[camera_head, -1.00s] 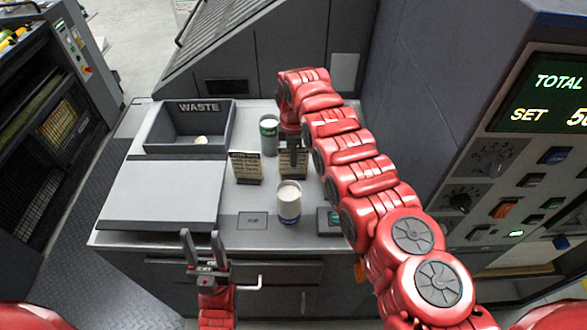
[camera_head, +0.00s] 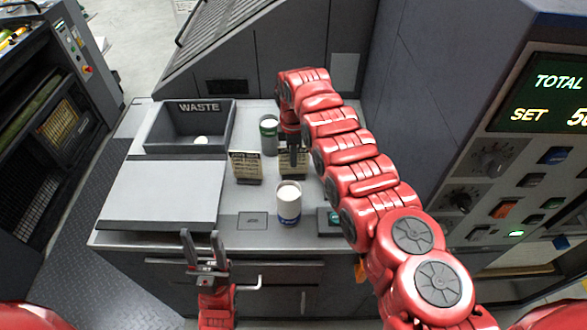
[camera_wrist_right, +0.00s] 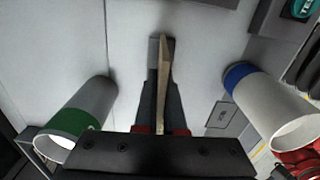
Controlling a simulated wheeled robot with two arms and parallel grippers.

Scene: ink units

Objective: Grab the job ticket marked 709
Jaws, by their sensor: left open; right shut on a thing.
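Two small tan job tickets stand on the grey counter: a left one (camera_head: 246,167) and a right one (camera_head: 301,165). Their print is too small to read, so I cannot tell which is marked 709. My right gripper (camera_head: 293,158) reaches down at the right ticket and is shut on it. In the right wrist view that ticket shows nearly edge-on (camera_wrist_right: 165,75) between the fingers (camera_wrist_right: 162,110). I cannot see it clear of the counter. My left gripper (camera_head: 202,240) is open and empty in front of the counter's front edge.
The WASTE bin (camera_head: 158,137) at the back left holds a small white thing. A flat grey panel (camera_head: 163,192) lies at the left.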

